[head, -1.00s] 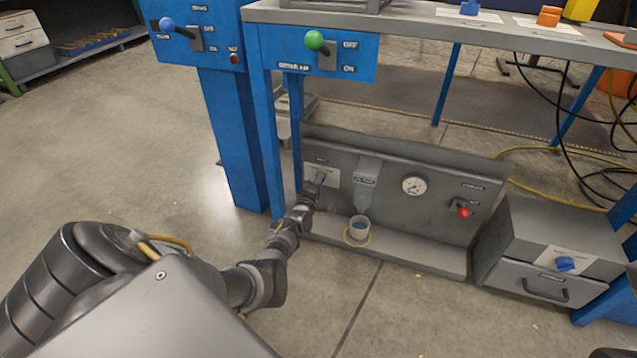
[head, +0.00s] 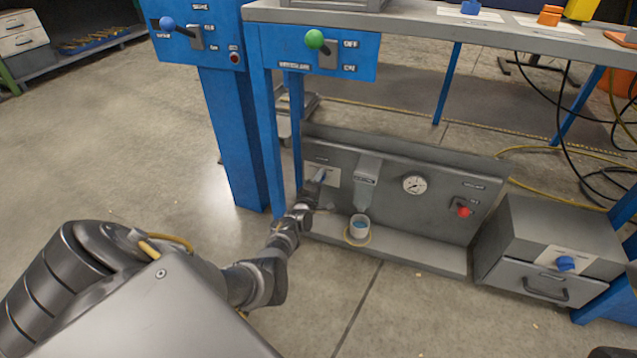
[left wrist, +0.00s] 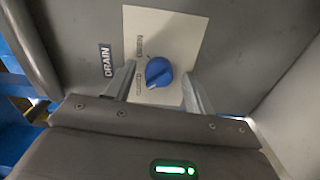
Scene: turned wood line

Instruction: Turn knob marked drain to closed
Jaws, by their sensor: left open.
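The drain knob (left wrist: 160,71) is blue and round with a raised grip, on a white plate (left wrist: 186,28) beside a "DRAIN" label (left wrist: 106,60). The grip seems to slant toward the lower of two small labels, which I cannot read. My left gripper (left wrist: 158,76) is open, one finger on each side of the knob; I cannot tell whether they touch it. In the head view the left gripper (head: 311,192) is at the left end of the low grey panel (head: 400,215), by the small blue knob (head: 319,175).
A cup (head: 358,229) stands on the panel's ledge under a spout, right of the gripper. A gauge (head: 414,184) and red knob (head: 463,211) are farther right. A blue table leg (head: 267,150) is close on the left. Open floor lies in front.

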